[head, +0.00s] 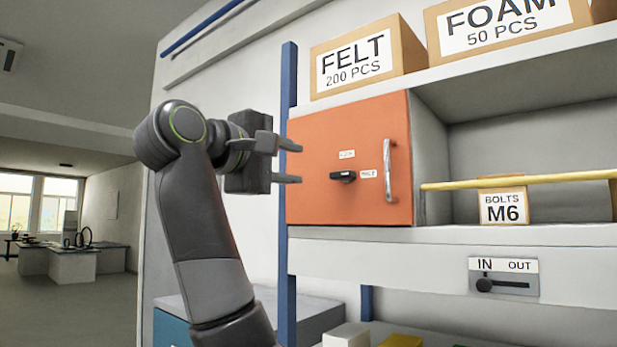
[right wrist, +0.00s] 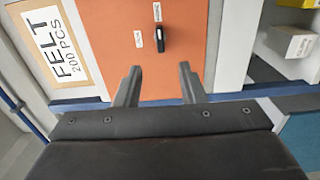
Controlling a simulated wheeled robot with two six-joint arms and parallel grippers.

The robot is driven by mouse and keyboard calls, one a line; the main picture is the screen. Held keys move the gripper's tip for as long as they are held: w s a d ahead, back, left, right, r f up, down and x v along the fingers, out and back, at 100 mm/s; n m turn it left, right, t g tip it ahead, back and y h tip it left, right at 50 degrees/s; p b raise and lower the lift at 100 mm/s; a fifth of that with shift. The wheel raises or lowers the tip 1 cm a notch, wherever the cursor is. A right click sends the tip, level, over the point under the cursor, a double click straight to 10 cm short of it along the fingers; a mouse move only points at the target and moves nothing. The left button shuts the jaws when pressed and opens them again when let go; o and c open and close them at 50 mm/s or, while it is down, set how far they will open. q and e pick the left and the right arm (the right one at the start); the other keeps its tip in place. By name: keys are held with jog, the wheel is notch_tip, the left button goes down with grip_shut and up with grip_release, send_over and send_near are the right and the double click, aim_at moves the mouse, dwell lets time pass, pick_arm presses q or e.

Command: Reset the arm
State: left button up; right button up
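My right arm rises from the bottom of the head view. Its gripper (head: 297,164) is open and empty, with its fingertips pointing at the left part of the orange cabinet door (head: 310,205). In the right wrist view the two fingers (right wrist: 159,70) stand apart with nothing between them, in front of the same orange door (right wrist: 110,35). A gap to the door seems to remain, but its size is hard to tell. My left gripper is not in view.
The door has a black knob (head: 343,176) and a silver handle (head: 389,170). A yellow rod (head: 520,181) crosses the shelf bay before the BOLTS M6 box (head: 503,209). FELT (head: 412,50) and FOAM (head: 583,12) boxes sit above. The IN/OUT slider (head: 485,285) is at IN. A blue post (head: 289,75) stands near my gripper.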

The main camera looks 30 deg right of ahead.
jog(key=shift+s+a, duration=0.3)
jog(key=shift+a, duration=0.35)
jog(key=shift+d, duration=0.1)
